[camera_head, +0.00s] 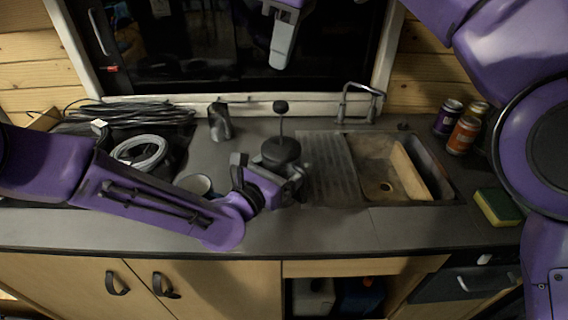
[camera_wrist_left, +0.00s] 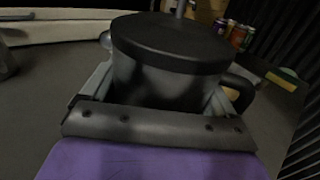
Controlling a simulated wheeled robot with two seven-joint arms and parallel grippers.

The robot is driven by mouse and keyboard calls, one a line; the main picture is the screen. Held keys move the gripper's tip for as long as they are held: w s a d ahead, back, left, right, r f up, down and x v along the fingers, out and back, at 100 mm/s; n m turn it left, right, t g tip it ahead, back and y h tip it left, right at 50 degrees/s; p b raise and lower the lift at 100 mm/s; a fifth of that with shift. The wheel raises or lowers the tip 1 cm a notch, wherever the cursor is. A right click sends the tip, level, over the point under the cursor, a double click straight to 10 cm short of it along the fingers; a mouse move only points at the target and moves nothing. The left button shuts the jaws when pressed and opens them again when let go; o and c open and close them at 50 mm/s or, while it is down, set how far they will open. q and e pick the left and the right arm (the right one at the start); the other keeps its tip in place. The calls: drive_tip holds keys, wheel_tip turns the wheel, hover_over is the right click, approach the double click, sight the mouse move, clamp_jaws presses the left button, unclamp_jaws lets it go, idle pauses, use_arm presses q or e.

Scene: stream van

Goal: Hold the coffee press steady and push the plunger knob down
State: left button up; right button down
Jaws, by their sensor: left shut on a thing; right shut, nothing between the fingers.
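The dark coffee press (camera_head: 281,152) stands on the counter left of the sink, upright. Its thin rod rises from the lid to a round black plunger knob (camera_head: 280,107), well above the lid. My left gripper (camera_head: 294,176) is shut on the press body from the front. In the left wrist view the press (camera_wrist_left: 168,72) fills the space between the fingers, its handle at the right; the knob is out of that frame. My right gripper (camera_head: 278,64) is shut and empty, pointing down above the knob with a clear gap between them.
A sink (camera_head: 375,182) with a tap (camera_head: 358,100) lies to the right. Several cans (camera_head: 463,135) and a sponge (camera_head: 498,207) are farther right. A cup (camera_head: 196,184) sits behind my left forearm. A dark container (camera_head: 220,122) and coiled cables (camera_head: 138,152) are at the left.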

sight(279, 102)
drive_tip(key=shift+f+m, duration=0.1)
drive_tip(key=shift+m, duration=0.8)
drive_tip(key=shift+f, duration=2.4)
drive_tip(key=shift+f, duration=0.15)
drive_tip(key=shift+f, duration=3.4)
drive_tip(key=shift+r, duration=2.55)
use_arm(q)
drive_tip(key=o, duration=1.2)
